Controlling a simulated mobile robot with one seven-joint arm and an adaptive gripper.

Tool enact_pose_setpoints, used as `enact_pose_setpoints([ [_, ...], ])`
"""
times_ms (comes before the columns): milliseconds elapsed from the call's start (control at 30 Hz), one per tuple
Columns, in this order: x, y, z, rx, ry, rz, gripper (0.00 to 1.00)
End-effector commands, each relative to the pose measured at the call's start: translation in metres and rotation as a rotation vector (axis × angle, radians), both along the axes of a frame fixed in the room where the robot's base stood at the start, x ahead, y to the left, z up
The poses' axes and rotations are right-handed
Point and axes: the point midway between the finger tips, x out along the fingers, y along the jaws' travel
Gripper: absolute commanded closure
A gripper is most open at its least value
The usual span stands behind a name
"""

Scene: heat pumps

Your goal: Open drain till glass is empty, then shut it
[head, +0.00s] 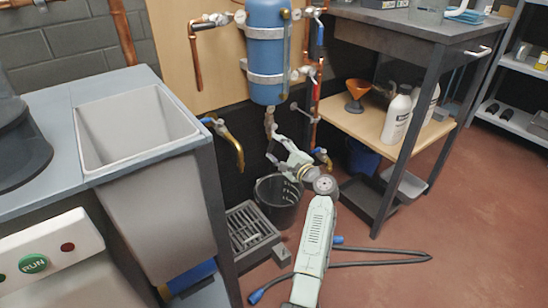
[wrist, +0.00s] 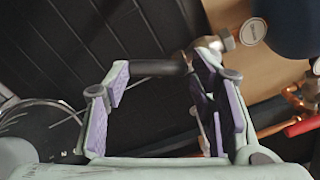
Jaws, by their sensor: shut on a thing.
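The blue tank (head: 268,50) hangs on the wall board, with a drain valve (head: 270,120) on the pipe below it. In the wrist view the drain's dark lever (wrist: 160,68) lies across between the purple-padded fingers of my gripper (wrist: 165,88). My gripper (head: 271,143) is shut on this lever, just under the tank in the head view. I cannot tell how far the lever is turned.
A dark bucket (head: 277,204) stands on the floor below the drain, beside a floor grate (head: 252,232). A sink bench (head: 150,140) is at left. A workbench (head: 405,60) with bottles is at right. Open red floor (head: 450,220) lies at right.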

Motion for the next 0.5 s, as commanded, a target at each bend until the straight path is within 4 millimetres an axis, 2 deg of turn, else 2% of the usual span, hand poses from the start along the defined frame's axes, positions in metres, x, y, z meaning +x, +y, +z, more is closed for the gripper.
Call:
enact_pose_setpoints([
  [33,0.001,0.005,-0.015,-0.04,-0.008,0.013,1.0],
  [500,0.01,-0.008,-0.015,-0.259,-0.157,0.012,1.0],
])
